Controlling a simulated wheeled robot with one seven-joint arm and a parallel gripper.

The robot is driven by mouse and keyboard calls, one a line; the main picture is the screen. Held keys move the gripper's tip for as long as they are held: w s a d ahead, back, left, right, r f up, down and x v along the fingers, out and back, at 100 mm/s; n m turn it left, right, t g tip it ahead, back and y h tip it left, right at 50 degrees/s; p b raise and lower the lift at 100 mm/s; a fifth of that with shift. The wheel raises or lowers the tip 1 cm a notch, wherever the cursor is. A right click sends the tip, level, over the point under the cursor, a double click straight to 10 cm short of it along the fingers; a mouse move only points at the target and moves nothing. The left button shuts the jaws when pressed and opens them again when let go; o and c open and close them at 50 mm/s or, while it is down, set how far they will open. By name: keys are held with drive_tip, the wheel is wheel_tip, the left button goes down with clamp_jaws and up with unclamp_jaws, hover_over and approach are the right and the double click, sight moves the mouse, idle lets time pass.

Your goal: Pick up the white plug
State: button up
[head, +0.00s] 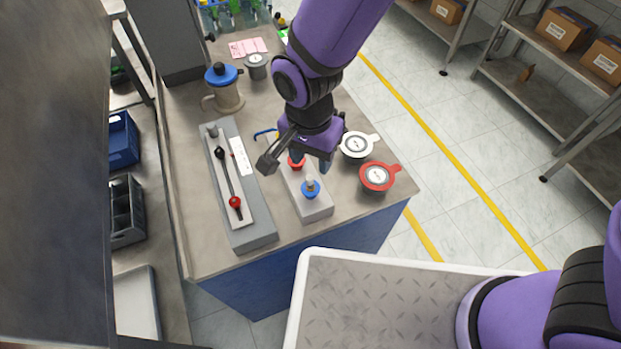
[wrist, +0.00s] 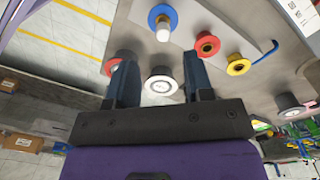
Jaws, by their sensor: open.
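The white plug (head: 357,146) is a round white cap with a side tab and a dark-ringed pale top. It sits on the bench top, just right of my gripper (head: 311,161) in the head view. In the wrist view the white plug (wrist: 160,86) shows in the gap between the fingers of my gripper (wrist: 158,66). My gripper is open and empty, pointing down. Its height above the plug is hard to tell.
A red plug (head: 378,177) sits close by, nearer the bench corner. A grey block (head: 318,208) carries coloured ports, one blue with a peg. A levered grey fixture (head: 250,238), a blue-lidded jug (head: 226,97) and a grey plug (head: 256,67) stand further left.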

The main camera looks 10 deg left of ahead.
sight(309, 177)
drive_tip(key=shift+s+a+f, duration=0.1)
drive_tip(key=shift+s+f, duration=0.05)
drive_tip(key=shift+f, duration=1.4)
drive_tip(key=shift+s+a+f, duration=0.1)
drive_tip(key=shift+s+f, duration=0.05)
drive_tip(key=shift+f, duration=1.4)
